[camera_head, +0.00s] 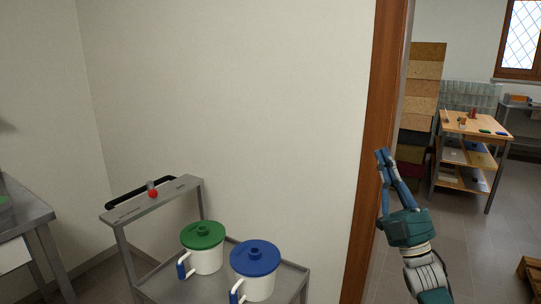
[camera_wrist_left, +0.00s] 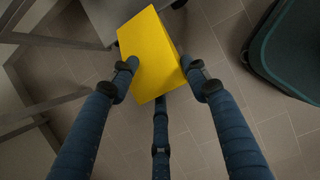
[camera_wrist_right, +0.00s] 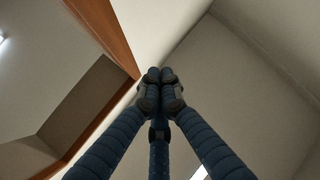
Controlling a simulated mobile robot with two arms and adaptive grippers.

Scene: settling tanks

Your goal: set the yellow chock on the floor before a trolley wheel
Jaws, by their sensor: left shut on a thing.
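The yellow chock (camera_wrist_left: 150,55) is a wedge-like block held between the fingers of my left gripper (camera_wrist_left: 163,78) in the left wrist view, over the tiled floor (camera_wrist_left: 260,100). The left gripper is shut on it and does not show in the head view. A grey metal trolley (camera_head: 160,207) stands against the wall in the head view, its wheels out of sight there. My right gripper (camera_head: 383,155) points up beside the door frame. Its fingertips meet in the right wrist view (camera_wrist_right: 160,75), and it holds nothing.
On the trolley stand a white jug with a green lid (camera_head: 203,235) and one with a blue lid (camera_head: 255,256). A metal table (camera_head: 30,210) is at the left. The wooden door frame (camera_head: 375,150) opens to a room with a wooden shelf table (camera_head: 478,125).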

